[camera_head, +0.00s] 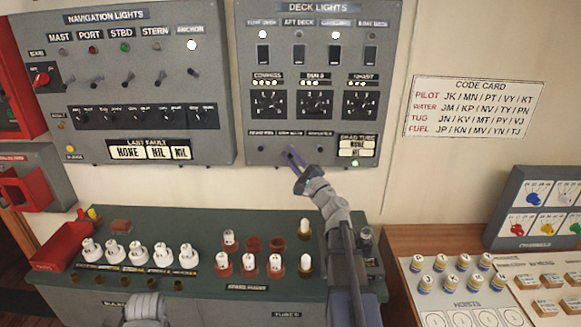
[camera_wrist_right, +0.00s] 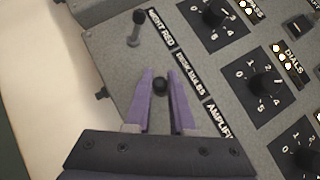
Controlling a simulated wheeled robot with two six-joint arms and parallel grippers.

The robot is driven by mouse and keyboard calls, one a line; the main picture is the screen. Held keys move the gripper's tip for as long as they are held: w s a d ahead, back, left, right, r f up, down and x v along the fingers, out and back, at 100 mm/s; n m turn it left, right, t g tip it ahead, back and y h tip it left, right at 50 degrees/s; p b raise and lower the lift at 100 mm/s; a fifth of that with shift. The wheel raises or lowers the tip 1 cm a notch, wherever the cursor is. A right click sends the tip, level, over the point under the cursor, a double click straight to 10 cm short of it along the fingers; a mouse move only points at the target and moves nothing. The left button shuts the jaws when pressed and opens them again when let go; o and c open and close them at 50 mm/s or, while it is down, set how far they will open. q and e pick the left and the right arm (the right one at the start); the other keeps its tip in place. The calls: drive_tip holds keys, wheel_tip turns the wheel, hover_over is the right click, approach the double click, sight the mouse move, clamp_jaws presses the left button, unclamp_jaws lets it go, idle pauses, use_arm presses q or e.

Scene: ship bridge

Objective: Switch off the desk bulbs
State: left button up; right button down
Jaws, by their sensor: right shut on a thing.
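The DECK LIGHTS panel (camera_head: 228,95) hangs on the wall and has a bottom row of small toggles. In the right wrist view the DESK BULBS toggle (camera_wrist_right: 160,86) is a dark round knob beside its label. My right gripper (camera_head: 290,155) reaches up to this row. Its purple fingers (camera_wrist_right: 160,98) are shut on the DESK BULBS toggle, one on each side. The fingers mostly hide the toggle in the head view, and its tilt is unclear. The bulbs (camera_head: 248,262) stand on the green desk below. My left gripper is not visible.
The NIGHT RED toggle (camera_wrist_right: 138,28) is close beside the fingers. The NAVIGATION LIGHTS panel (camera_head: 130,142) hangs to the left. The green desk (camera_head: 215,215) carries several white bulbs and a red tray (camera_head: 60,247). A code card (camera_head: 473,106) is on the right wall.

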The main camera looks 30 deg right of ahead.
drive_tip(key=shift+w+d+f+n+t+y+b, duration=0.1)
drive_tip(key=shift+f+n+t+y+b, duration=0.3)
drive_tip(key=shift+n+b, duration=0.3)
drive_tip(key=shift+w+f+n+t+y+b, duration=0.1)
drive_tip(key=shift+f+n+t+y+b, duration=0.3)
drive_tip(key=shift+b, duration=0.45)
drive_tip(key=shift+r+n+y+b, duration=0.2)
drive_tip(key=shift+n+y+b, duration=0.1)
drive_tip(key=shift+n+b, duration=0.2)
drive_tip(key=shift+t, duration=0.3)
drive_tip(key=c, duration=0.8)
unclamp_jaws()
drive_tip(key=shift+s, duration=0.1)
